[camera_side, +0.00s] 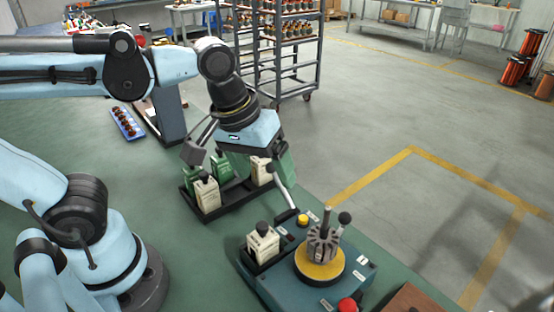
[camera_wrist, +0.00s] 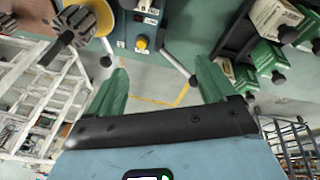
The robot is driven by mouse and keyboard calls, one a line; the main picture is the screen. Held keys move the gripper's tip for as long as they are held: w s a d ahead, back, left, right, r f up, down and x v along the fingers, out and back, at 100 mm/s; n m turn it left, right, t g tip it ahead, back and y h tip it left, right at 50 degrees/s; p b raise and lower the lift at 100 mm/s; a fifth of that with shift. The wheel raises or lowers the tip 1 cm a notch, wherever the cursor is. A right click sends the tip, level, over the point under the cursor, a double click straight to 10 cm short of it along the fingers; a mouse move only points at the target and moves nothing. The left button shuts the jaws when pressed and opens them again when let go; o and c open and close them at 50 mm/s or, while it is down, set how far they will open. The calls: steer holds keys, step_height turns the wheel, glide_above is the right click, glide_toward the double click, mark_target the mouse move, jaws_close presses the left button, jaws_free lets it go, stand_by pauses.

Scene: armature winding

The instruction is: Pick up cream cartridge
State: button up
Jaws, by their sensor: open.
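Cream cartridges with dark knobs stand among green ones in a black tray (camera_side: 231,196) in the middle of the side view. One cream cartridge (camera_side: 207,194) is at the tray's near end and another cream cartridge (camera_side: 261,171) is at its right. A third cream cartridge (camera_side: 263,244) stands on the blue winding machine (camera_side: 268,283). My gripper (camera_side: 265,172) is over the far right side of the tray, partly hiding it. In the wrist view my gripper (camera_wrist: 162,66) has its green fingers wide apart with nothing between them; a cream cartridge (camera_wrist: 274,16) is off to the right.
The machine carries a slotted armature (camera_side: 324,248) on a yellow disc, a lever (camera_side: 284,190), a yellow button (camera_side: 302,220) and a red button (camera_side: 347,305). A blue tray (camera_side: 126,122) of small parts lies behind. Green table is clear left of the cartridge tray.

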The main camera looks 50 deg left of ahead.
mark_target(262, 224)
steer(key=s+d+r+n+g, duration=0.3)
steer(key=s+d+r+n, duration=0.1)
steer(key=d, duration=0.2)
steer(key=shift+n+y, duration=0.3)
steer(key=shift+y, duration=0.1)
steer(key=f, duration=0.6)
steer(key=shift+a, duration=0.25)
steer(key=shift+a+f, duration=0.2)
steer(key=shift+f, duration=3)
steer(key=c, duration=1.1)
steer(key=shift+r, duration=0.2)
steer(key=shift+r, duration=1.8)
steer(key=s+d+r, duration=0.6)
steer(key=s+r, duration=0.1)
steer(key=s, duration=0.3)
